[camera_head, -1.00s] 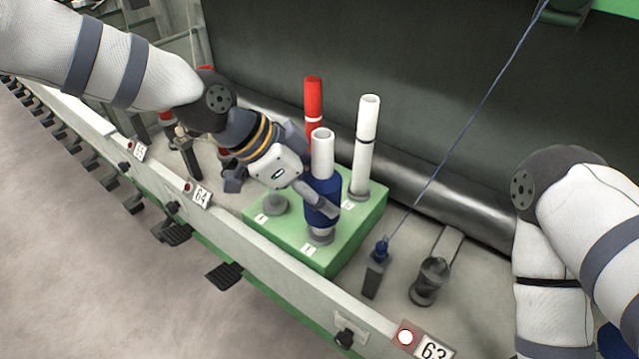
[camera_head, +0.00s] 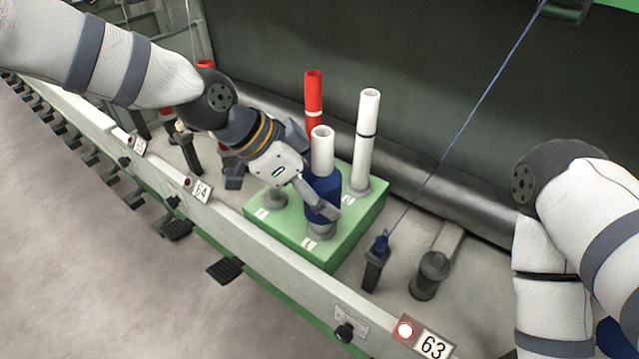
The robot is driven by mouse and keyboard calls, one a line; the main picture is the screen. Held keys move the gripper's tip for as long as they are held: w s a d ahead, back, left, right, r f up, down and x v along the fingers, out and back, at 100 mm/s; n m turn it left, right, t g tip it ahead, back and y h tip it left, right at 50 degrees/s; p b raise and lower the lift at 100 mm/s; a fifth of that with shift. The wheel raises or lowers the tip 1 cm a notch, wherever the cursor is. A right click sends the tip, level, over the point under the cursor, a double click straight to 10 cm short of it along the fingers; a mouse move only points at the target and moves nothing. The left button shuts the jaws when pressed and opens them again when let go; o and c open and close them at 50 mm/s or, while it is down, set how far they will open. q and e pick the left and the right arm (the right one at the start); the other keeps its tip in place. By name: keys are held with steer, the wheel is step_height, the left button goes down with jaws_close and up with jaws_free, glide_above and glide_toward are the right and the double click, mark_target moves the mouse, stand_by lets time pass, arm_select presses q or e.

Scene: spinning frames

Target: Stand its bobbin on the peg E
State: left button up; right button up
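A bobbin of blue yarn on a white tube (camera_head: 322,152) stands upright at the front right corner of a green block (camera_head: 300,243), directly over a grey peg base (camera_head: 320,230). I cannot tell whether it rests fully on that base. My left gripper (camera_head: 318,185) reaches in from the left with its fingers around the blue yarn; one finger crosses its front, the other is mostly hidden. White labels on the block are too small to read. Only my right arm shows, at the right edge; its gripper is out of view.
A white tube (camera_head: 367,140) and a red tube (camera_head: 313,92) stand behind the bobbin. A bare grey peg (camera_head: 275,198) is left of it. A blue thread runs down to a dark holder (camera_head: 376,262). A lit lamp (camera_head: 405,331) is beside number 63 on the front rail.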

arm_select(q)
steer(key=v, duration=1.2)
steer(key=s+a+f+n+g+y+p, duration=0.15)
steer(key=s+f+n, duration=0.35)
steer(key=s+f, duration=0.55)
steer(key=s+a+f+n+g, duration=0.15)
steer(key=s+f+n, duration=0.4)
steer(key=f, duration=0.85)
steer(key=s+a+f+n+y, duration=0.2)
steer(key=s+a, duration=0.4)
steer(key=s, duration=0.4)
steer(key=s+a+f+n+g+y, duration=0.1)
steer(key=s+a+f+n+y, duration=0.1)
steer(key=s+a, duration=0.4)
steer(key=s+f+y, duration=0.1)
steer(key=s, duration=0.4)
steer(key=shift+a+f+g, duration=0.15)
steer(key=shift+f+g, duration=0.15)
steer(key=shift+f, duration=0.1)
arm_select(e)
steer(key=shift+w+r+t, duration=0.5)
steer(key=shift+w+r, duration=0.7)
arm_select(q)
steer(key=shift+n, duration=0.25)
